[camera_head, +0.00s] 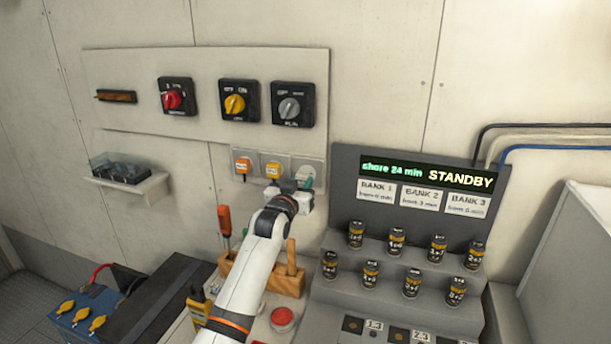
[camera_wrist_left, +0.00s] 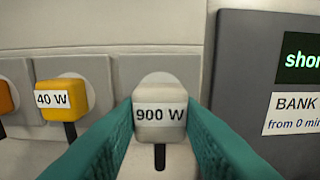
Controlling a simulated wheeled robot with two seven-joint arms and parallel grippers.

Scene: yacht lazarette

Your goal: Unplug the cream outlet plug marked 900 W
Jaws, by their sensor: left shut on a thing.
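The cream plug (camera_wrist_left: 160,117) marked 900 W sits at its wall outlet (camera_wrist_left: 128,72) in the left wrist view, its dark cord hanging below. My left gripper (camera_wrist_left: 160,122) has its teal fingers closed on both sides of this plug. In the head view my left gripper (camera_head: 304,180) is at the rightmost outlet of the row, and the gripper body hides most of the plug. I cannot tell any gap between plug and outlet. A yellow plug (camera_wrist_left: 62,97) marked 40 W sits in the outlet to the left. My right gripper is not in view.
An orange plug (camera_head: 243,165) sits further left. The grey console (camera_head: 345,200) with a STANDBY display stands close on the right, with several dark cylinders on its steps. A wooden tool rack (camera_head: 288,280) and a red button (camera_head: 282,319) lie below my arm. Rotary switches (camera_head: 239,101) are above.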

